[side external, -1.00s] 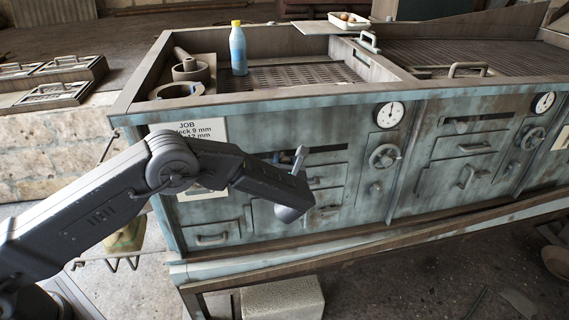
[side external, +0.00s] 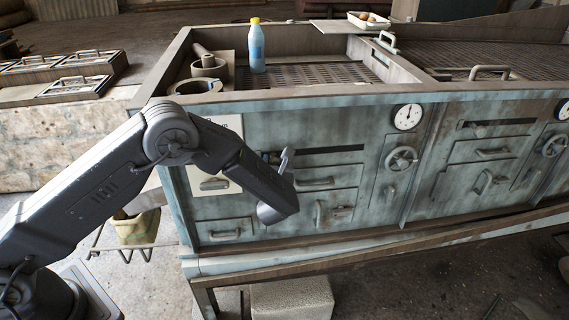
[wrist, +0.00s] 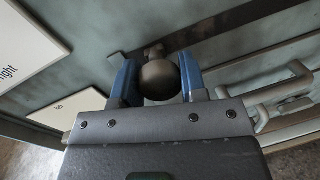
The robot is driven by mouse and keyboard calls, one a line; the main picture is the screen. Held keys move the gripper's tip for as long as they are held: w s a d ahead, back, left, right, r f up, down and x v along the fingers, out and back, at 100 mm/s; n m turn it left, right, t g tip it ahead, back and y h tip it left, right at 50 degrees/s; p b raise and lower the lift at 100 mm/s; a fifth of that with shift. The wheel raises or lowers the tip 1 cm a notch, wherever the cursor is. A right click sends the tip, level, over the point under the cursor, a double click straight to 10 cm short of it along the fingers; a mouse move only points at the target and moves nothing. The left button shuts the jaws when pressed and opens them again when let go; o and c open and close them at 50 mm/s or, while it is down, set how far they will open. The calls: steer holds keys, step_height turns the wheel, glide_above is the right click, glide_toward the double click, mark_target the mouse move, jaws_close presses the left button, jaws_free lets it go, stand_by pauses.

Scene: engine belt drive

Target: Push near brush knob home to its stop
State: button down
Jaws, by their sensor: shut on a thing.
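A round, dark brownish knob (wrist: 158,80) sits between the two blue fingers of my gripper (wrist: 158,72) in the wrist view. It joins a short stem at the teal panel (wrist: 95,75) behind it. My gripper is shut on the knob, one finger on each side. In the side external view my gripper (side external: 284,161) is at the left part of the teal front panel, beside a dark horizontal slot (side external: 335,150). The knob is mostly hidden there by my wrist. I cannot tell the gap between the knob and its stop.
Handles and drawers (side external: 318,182) are right of my gripper. A handwheel (side external: 401,159) and a gauge (side external: 407,117) are farther right. White label plates (wrist: 28,50) lie left in the wrist view. A blue bottle (side external: 257,48) stands in the top tray.

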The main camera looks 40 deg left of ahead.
steer(key=shift+s+a, duration=0.2)
steer(key=c, duration=0.7)
jaws_free()
steer(key=shift+d, duration=0.15)
steer(key=v, duration=1.3)
steer(key=shift+s+d, duration=0.2)
steer(key=shift+s, duration=0.05)
